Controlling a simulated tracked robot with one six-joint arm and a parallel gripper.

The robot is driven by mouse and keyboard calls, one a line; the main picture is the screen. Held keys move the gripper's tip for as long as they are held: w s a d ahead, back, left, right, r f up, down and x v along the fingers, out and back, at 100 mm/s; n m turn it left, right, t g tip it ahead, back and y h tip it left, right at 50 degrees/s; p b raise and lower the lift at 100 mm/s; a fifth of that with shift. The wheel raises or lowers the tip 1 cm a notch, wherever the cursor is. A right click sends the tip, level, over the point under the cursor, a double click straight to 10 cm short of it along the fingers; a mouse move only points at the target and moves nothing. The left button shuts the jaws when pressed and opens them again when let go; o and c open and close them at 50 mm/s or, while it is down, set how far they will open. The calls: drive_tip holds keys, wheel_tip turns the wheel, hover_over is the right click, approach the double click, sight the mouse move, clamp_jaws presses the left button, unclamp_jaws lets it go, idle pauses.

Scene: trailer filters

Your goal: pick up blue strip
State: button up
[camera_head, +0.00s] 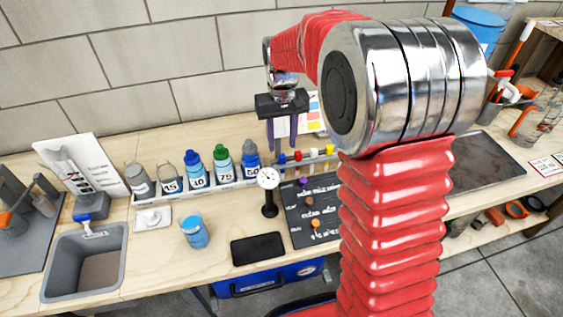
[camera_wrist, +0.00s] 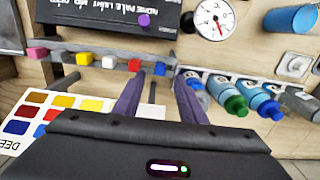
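The blue strip (camera_wrist: 159,69) stands in a rack at the end of a row of coloured strips in the wrist view. In the head view it shows as a small blue end (camera_head: 282,159), below my gripper. My gripper (camera_wrist: 160,80) is open and empty, with purple fingers apart; the blue end appears between and just beyond the fingertips. In the head view the gripper (camera_head: 282,145) points down at the rack. I cannot tell the exact gap in depth.
A red strip (camera_wrist: 134,65), a white one (camera_wrist: 108,62) and a yellow one (camera_wrist: 83,59) stand beside the blue one. Capped bottles (camera_head: 222,162) stand close on the other side.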

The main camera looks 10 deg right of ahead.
sight(282, 156)
wheel_tip(282, 156, down, 5)
drive_tip(key=shift+s+f, duration=0.1)
drive_tip(key=shift+s, duration=0.05)
idle(0.6)
clamp_jaws()
